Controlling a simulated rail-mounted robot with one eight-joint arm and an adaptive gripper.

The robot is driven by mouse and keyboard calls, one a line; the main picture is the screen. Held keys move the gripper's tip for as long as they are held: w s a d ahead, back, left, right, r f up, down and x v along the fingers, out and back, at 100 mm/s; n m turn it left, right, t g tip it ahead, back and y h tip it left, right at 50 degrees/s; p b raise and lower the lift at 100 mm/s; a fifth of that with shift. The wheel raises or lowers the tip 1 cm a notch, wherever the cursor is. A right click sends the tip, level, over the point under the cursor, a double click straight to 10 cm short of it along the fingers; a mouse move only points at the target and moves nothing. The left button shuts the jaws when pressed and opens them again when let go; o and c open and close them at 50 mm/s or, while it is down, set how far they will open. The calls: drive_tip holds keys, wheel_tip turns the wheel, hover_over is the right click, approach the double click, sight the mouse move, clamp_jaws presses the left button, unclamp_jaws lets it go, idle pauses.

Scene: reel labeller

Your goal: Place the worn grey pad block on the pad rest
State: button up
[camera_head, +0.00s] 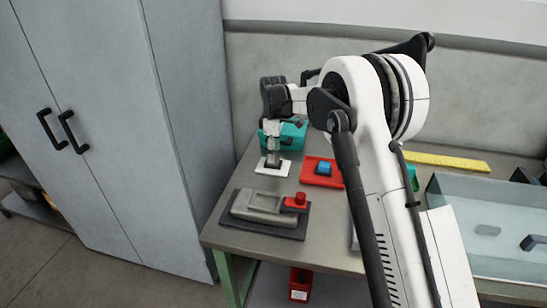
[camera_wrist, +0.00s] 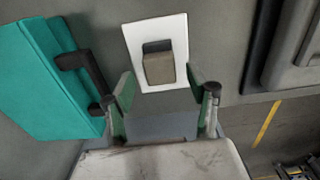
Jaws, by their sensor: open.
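The worn grey pad block (camera_wrist: 159,67), grey-brown with a dark strip along one side, rests on a white plate (camera_wrist: 177,25) that looks like the pad rest. The block sits within the plate's edges. In the head view the white plate (camera_head: 263,170) lies on the bench, and my gripper hides the block. My gripper (camera_wrist: 162,76) is open, with one finger to each side of the block's lower end in the wrist view. A gap shows on both sides, so neither finger appears to touch it. In the head view my gripper (camera_head: 273,162) is low over the plate.
A teal case (camera_wrist: 45,80) with a dark handle stands close to my gripper. A grey device (camera_head: 258,203) with a red knob (camera_head: 296,200) sits on a dark base nearer the bench's front. A red tray (camera_head: 311,178) holds a blue block (camera_head: 323,169). A clear bin (camera_head: 490,255) is at right.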

wheel_tip(320, 180, up, 10)
drive_tip(key=f, duration=0.1)
drive_tip(key=s+d+r+m+t, duration=0.2)
drive_tip(key=s+d+r+m, duration=0.2)
drive_tip(key=s+d+r, duration=0.45)
drive_tip(key=s+d+r+m+t, duration=0.1)
drive_tip(key=s+d+r+m, duration=0.2)
drive_tip(key=s+d+r, duration=0.55)
drive_tip(key=s+d+f+m+t, duration=0.1)
drive_tip(key=s+d+f+m, duration=0.1)
drive_tip(key=s, duration=0.7)
drive_tip(key=s+d+f+m+t, duration=0.1)
drive_tip(key=s+f+m, duration=0.3)
drive_tip(key=s, duration=0.5)
drive_tip(key=s+d+f+m+t, duration=0.2)
drive_tip(key=s+d+f, duration=0.1)
drive_tip(key=s, duration=0.7)
drive_tip(key=shift+d+f+m, duration=0.35)
drive_tip(key=shift+f+m, duration=0.05)
drive_tip(key=shift+f, duration=0.1)
